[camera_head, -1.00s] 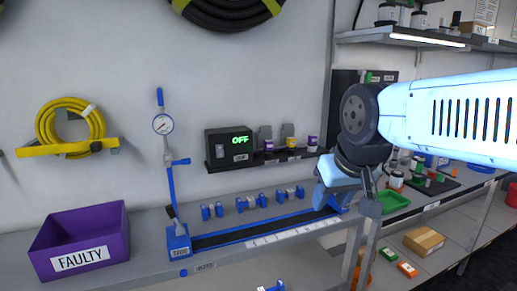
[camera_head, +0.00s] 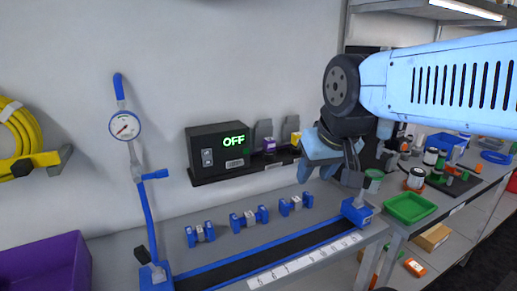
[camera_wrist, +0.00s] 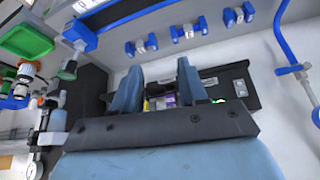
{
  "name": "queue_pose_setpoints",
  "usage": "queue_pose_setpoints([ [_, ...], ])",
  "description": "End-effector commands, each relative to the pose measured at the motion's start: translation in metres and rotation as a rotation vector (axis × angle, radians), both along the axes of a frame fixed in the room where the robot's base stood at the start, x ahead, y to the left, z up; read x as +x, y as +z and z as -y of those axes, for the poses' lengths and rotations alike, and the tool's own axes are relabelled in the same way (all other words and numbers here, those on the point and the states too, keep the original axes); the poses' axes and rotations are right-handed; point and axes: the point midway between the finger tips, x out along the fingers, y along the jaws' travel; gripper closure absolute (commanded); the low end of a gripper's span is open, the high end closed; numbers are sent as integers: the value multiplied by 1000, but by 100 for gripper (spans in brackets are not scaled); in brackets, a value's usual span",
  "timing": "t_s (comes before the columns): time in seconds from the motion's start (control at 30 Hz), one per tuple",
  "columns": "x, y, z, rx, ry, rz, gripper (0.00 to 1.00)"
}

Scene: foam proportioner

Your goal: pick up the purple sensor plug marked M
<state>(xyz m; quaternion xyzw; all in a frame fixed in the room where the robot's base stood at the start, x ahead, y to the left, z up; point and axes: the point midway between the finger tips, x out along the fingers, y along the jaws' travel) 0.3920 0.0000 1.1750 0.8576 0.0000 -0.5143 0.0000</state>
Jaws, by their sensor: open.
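A purple plug (camera_head: 269,145) sits on the dark wall ledge just right of the black box reading OFF. A yellow plug (camera_head: 295,137) sits to its right. Their letters are too small to read. My gripper (camera_head: 308,172) is at the right end of the ledge and hides what stands there. In the wrist view my gripper (camera_wrist: 160,68) is open, with its two blue fingers apart and nothing held. Between and beyond the fingers, purple (camera_wrist: 170,100) and yellow (camera_wrist: 148,104) patches of the plugs show, partly hidden by the gripper body.
The OFF box (camera_head: 220,147) adjoins the plugs. Below are blue clamps (camera_head: 249,217), a blue-edged rail (camera_head: 270,255) and an upright blue lever with a gauge (camera_head: 124,126). A green tray (camera_head: 410,207) and a purple bin (camera_head: 45,265) flank the rail.

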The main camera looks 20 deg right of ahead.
Motion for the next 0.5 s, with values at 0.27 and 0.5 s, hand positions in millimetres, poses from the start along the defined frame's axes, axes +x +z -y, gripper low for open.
queue_pose_setpoints([
  [0.27, 0, 0, 0, 0, 0, 0, 53],
  [0.5, 27, 15, 3, 5, 22, -14, 32],
])
